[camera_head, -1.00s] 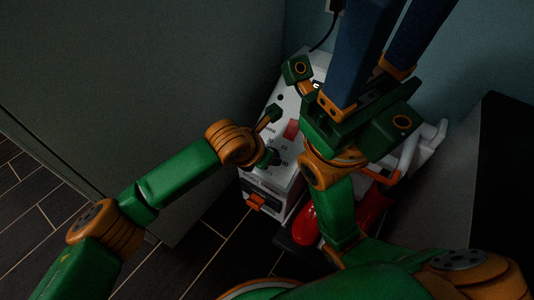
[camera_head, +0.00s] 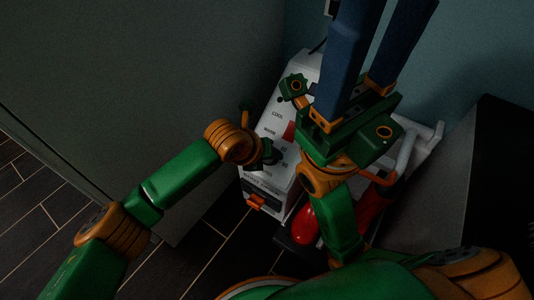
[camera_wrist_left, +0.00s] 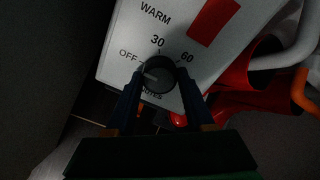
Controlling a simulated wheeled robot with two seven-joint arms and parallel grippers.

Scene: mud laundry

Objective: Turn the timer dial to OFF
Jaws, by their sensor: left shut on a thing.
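The timer dial (camera_wrist_left: 159,75) is a dark round knob on a white panel (camera_wrist_left: 121,51), with OFF printed at its left and 30 and 60 above it. A pale mark on the dial lies on its left side, facing roughly toward OFF. My left gripper (camera_wrist_left: 160,80) is shut on the dial, one blue finger on each side. In the head view the dial is largely hidden by my left wrist. My right gripper (camera_head: 388,15) is open and empty above the white unit, its blue fingers apart and their tips near or past the top edge.
The white unit (camera_head: 268,180) has a red block (camera_head: 289,131) and an orange piece (camera_head: 256,201) on it. Red parts (camera_head: 304,225) and white tubing (camera_head: 407,150) lie to its right. A grey panel (camera_head: 150,80) stands left, a dark box (camera_head: 490,180) right.

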